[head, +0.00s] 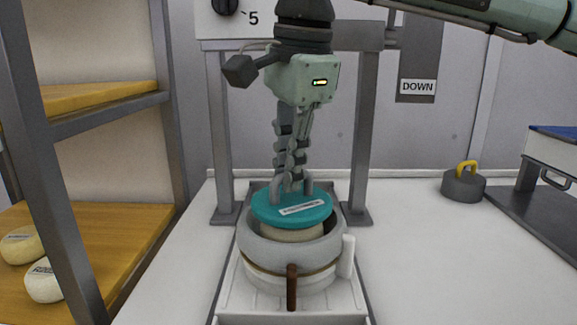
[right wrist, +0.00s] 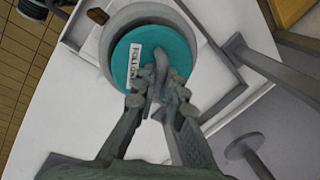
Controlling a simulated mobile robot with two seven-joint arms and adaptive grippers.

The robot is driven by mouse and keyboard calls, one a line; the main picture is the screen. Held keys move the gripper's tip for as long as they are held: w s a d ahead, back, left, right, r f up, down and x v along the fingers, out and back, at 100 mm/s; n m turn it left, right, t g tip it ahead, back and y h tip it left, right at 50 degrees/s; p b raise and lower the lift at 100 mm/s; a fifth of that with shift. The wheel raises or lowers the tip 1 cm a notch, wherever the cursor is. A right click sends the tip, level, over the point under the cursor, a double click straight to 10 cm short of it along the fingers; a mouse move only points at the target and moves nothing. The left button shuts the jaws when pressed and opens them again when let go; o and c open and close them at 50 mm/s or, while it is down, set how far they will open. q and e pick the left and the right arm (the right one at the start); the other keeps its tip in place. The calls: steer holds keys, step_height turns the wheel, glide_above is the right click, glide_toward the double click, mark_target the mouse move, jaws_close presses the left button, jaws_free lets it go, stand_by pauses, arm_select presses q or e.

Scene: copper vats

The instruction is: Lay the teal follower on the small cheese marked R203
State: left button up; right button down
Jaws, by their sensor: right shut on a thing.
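The teal follower (head: 268,209) is a flat round disc with a white label and a grey handle on top. My right gripper (head: 291,180) points down and is shut on that handle. In the right wrist view the follower (right wrist: 122,62) lies under the fingers, its label partly readable as "FOLLOW". A pale cheese (head: 291,234) shows just below the follower, inside a round grey mould (head: 290,256). I cannot tell whether the follower touches the cheese. No R203 mark is readable on the cheese. My left gripper is not in view.
The mould stands in a white tray (head: 228,300) between the grey posts of a press frame (head: 362,140). Two cheeses (head: 44,281) sit on a wooden shelf at left. A grey weight with a yellow handle (head: 463,186) stands at right. The white table between is clear.

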stand_by(0.4)
steer(key=shift+f+b, duration=0.55)
steer(key=shift+f, duration=0.2)
stand_by(0.4)
steer(key=c, duration=1.5)
jaws_free()
step_height(320, 180, up, 2)
steer(key=shift+r+p, duration=0.1)
steer(key=shift+p, duration=0.45)
steer(key=shift+r, duration=2.4)
